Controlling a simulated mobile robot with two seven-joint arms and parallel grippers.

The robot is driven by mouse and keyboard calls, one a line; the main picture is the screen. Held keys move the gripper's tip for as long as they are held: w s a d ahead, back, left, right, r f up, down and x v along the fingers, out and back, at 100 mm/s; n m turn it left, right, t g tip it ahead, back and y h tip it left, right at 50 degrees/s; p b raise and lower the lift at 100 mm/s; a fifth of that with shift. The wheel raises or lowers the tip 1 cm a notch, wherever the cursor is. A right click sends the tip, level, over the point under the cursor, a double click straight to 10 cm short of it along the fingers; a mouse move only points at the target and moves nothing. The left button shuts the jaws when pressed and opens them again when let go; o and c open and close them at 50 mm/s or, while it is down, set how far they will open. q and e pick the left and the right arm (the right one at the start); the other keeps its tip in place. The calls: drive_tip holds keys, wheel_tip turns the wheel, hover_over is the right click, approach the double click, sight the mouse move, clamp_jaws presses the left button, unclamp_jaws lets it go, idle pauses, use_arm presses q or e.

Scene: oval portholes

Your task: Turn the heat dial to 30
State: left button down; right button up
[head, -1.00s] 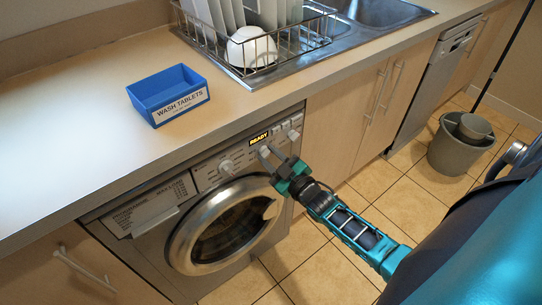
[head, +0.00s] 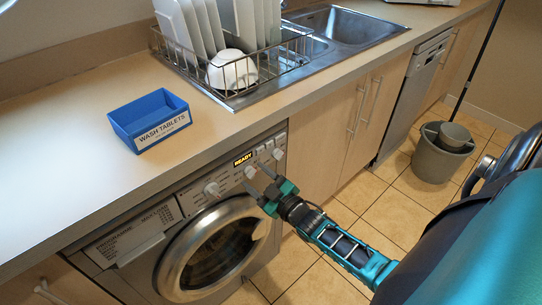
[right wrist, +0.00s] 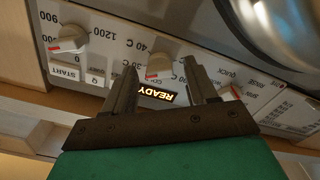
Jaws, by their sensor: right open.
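The heat dial (right wrist: 166,62) is a pale knob with a red mark, with "30 C" and "40 C" printed around it. It shows in the right wrist view, which is upside down, and in the head view (head: 250,172) on the washing machine's panel. My right gripper (head: 260,181) is open in front of the panel, its fingertips close to the heat dial. In the right wrist view the open fingers (right wrist: 160,72) stand either side of the dial's line; I cannot tell whether they touch it. The dial's exact setting is hard to read. My left gripper is out of view.
A program dial (head: 212,188) and a spin dial (right wrist: 70,38) flank the heat dial. The lit display (head: 243,158) reads READY. The round door (head: 176,262) is below. A blue tablet box (head: 150,120) stands on the counter; a bucket (head: 440,160) stands on the floor.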

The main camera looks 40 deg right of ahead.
drive_tip(key=s, duration=1.2)
drive_tip(key=shift+s+d+p, duration=0.15)
drive_tip(key=shift+d+p, duration=0.3)
drive_tip(key=s+a+f+m+g, duration=0.1)
drive_tip(key=s+a+m+g, duration=0.1)
drive_tip(key=a, duration=0.4)
drive_tip(key=s+a+m+g, duration=0.2)
drive_tip(key=a+g, duration=0.3)
drive_tip(key=a, duration=0.2)
drive_tip(key=shift+s+a+f+y, duration=0.25)
drive_tip(key=shift+s+f+y, duration=0.05)
drive_tip(key=shift+s+f, duration=0.05)
